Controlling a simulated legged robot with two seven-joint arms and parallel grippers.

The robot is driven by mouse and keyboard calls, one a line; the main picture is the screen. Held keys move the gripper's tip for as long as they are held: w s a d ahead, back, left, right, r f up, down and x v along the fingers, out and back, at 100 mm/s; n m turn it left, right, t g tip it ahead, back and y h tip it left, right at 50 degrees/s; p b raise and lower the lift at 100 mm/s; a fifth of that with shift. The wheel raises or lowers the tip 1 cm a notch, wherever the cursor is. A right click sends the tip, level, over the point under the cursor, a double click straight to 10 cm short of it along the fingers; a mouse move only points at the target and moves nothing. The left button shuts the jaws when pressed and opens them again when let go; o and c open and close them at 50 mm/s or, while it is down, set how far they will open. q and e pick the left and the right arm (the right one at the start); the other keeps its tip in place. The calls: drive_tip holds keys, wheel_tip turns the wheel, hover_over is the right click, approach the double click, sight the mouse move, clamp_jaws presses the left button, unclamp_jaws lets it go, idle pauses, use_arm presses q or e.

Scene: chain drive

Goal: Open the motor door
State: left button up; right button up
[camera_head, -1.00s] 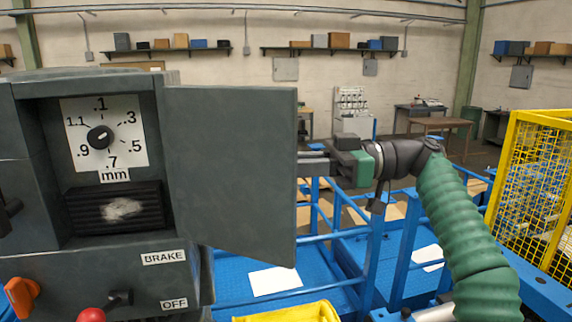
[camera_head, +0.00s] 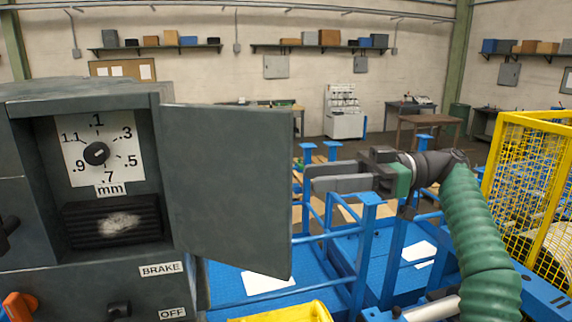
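The motor door (camera_head: 228,190) is a dark grey panel, swung out to the right of the grey cabinet (camera_head: 110,88). The opening shows a dial (camera_head: 97,153) marked in mm and a dark ribbed block (camera_head: 112,222) with a pale smudge. My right gripper (camera_head: 306,179) comes in from the right, fingers pointing left, just right of the door's outer edge. Its two grey fingers are apart with nothing seen between them. I cannot tell whether a fingertip touches the door. My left gripper is not in view.
An orange handle (camera_head: 18,306) and labels BRAKE and OFF are on the cabinet's lower front. Blue railings (camera_head: 362,240) stand below my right arm. A yellow mesh cage (camera_head: 530,190) stands at the right. A yellow object (camera_head: 285,312) is at the bottom.

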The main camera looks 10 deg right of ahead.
drive_tip(key=d+p, duration=0.5)
drive_tip(key=d, duration=0.3)
drive_tip(key=shift+w+d, duration=0.2)
drive_tip(key=shift+d, duration=0.1)
drive_tip(key=shift+w+a, duration=0.1)
drive_tip(key=shift+a, duration=0.1)
